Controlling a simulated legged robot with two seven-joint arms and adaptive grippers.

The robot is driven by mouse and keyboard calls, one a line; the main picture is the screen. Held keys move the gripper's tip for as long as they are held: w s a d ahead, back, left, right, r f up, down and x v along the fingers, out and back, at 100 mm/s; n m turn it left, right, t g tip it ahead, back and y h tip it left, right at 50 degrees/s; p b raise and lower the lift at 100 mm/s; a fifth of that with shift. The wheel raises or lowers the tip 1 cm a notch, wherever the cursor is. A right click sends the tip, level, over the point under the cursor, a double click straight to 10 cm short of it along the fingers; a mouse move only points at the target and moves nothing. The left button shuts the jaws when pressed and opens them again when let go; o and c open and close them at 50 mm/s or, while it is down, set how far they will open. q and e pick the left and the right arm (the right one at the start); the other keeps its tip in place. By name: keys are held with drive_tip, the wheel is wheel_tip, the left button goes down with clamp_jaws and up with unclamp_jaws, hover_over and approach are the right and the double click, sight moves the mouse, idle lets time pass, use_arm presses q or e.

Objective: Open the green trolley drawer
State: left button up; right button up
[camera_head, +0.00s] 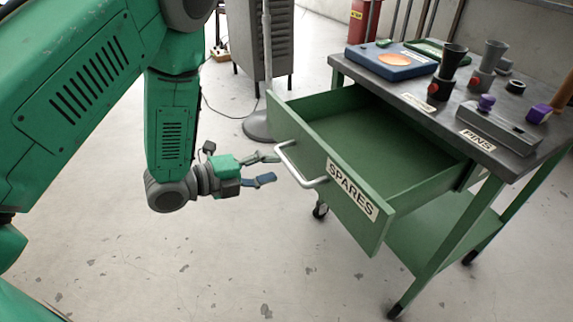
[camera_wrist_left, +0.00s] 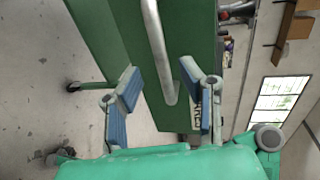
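The green trolley (camera_head: 440,228) stands at the right in the head view. Its green drawer (camera_head: 340,198), labelled SPARES, is pulled far out, and its inside looks empty. A metal bar handle (camera_head: 297,170) is on the drawer front; it also shows in the left wrist view (camera_wrist_left: 157,50). My left gripper (camera_head: 267,168) is open, just left of the handle and apart from it in the head view. In the left wrist view its blue-padded fingers (camera_wrist_left: 160,88) are spread, with the handle's lower end between and beyond them. My right gripper is not in view.
The dark trolley top (camera_head: 425,100) carries a blue tray (camera_head: 391,62), funnel-shaped parts and a grey block labelled PINS (camera_head: 497,127). A grey cabinet (camera_head: 258,40) and a pole with a round base (camera_head: 259,126) stand behind. The floor in front is clear.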

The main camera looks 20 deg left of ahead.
use_arm(q)
drive_tip(key=v, duration=0.6)
drive_tip(key=shift+s+a, duration=0.25)
drive_tip(key=s+f+n+g+y+p, duration=0.4)
drive_tip(key=s+f+n+y+p, duration=0.15)
drive_tip(key=f+n, duration=0.6)
drive_tip(key=s+f+n+g+y+p, duration=0.1)
drive_tip(key=s+n+g+y+p, duration=0.2)
drive_tip(key=s+n+g, duration=0.4)
drive_tip(key=s+n+y, duration=0.1)
drive_tip(key=s+n, duration=0.5)
drive_tip(key=s, duration=0.3)
drive_tip(key=shift+s+d+f+g, duration=0.25)
drive_tip(key=shift+s+f+g, duration=0.05)
drive_tip(key=shift+s+f, duration=0.05)
drive_tip(key=shift+w+n, duration=0.1)
drive_tip(key=shift+n, duration=0.15)
